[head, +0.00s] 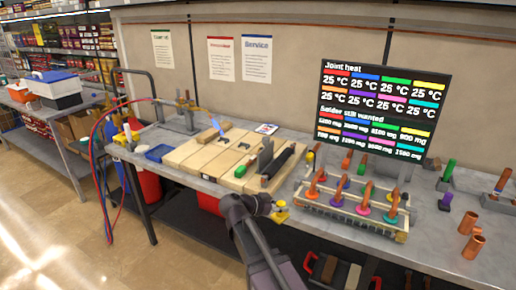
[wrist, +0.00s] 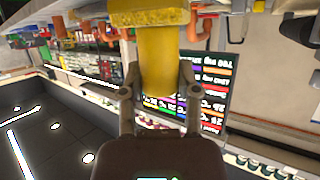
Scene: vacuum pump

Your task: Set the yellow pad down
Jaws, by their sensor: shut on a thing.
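The yellow pad (head: 281,213) is a small yellow piece at the front edge of the workbench, just left of the rack of copper joints. In the wrist view the yellow pad (wrist: 158,60) is a round yellow stem with a wider, worn yellow block at its end. My gripper (head: 272,206) is shut on it, and the fingers (wrist: 158,85) press on both sides of the stem. I cannot tell whether the pad touches the bench.
The rack (head: 345,213) of copper joints with coloured bases stands right of my gripper. Wooden boards (head: 195,156) with tools lie to the left. The display board (head: 383,108) stands behind the rack. Loose copper fittings (head: 473,246) stand at the right.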

